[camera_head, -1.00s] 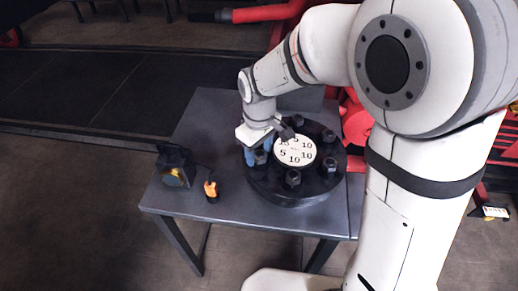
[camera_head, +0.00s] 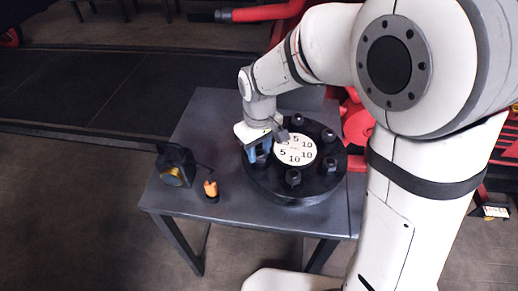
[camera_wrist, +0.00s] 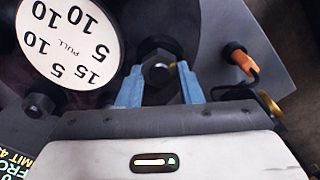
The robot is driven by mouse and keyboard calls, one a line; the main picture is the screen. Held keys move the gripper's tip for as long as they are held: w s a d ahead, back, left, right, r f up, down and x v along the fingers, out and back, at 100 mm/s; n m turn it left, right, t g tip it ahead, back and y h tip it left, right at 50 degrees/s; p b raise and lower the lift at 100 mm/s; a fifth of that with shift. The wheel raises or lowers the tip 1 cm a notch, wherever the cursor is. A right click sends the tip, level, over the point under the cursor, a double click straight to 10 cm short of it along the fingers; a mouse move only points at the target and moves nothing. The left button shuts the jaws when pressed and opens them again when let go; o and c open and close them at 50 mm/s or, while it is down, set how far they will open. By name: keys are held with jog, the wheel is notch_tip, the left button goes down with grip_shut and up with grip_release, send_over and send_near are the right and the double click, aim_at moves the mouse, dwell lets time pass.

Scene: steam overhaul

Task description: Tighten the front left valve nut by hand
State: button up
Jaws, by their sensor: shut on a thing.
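A round black valve cover (camera_head: 325,185) with a ring of dark hex nuts lies on the grey table. A white disc (camera_head: 296,150) printed with numbers sits in its middle. My gripper (camera_head: 259,153) is at the left nut of the ring. In the wrist view its two blue fingers (camera_wrist: 160,74) stand on either side of a dark hex nut (camera_wrist: 157,68) and are shut on it. The nut sits on the cover's edge. In the head view the fingers partly hide this nut.
A black device with a yellow part (camera_head: 174,167) and a small orange-tipped tool (camera_head: 211,190) stand on the table (camera_head: 210,125) left of the cover. Another nut (camera_wrist: 38,105) is close to my gripper. Red machinery (camera_head: 357,122) stands behind.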

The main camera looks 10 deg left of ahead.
aim_at(260, 152)
jog(key=m, duration=0.4)
jog(key=shift+m, duration=0.3)
jog(key=m+b, duration=0.1)
jog(key=m, duration=0.3)
jog(key=shift+w+d+m, duration=0.1)
jog(key=shift+m, duration=0.2)
jog(key=o, duration=1)
notch_tip(260, 152, up, 8)
jog(key=shift+f, duration=0.1)
dwell(0.4)
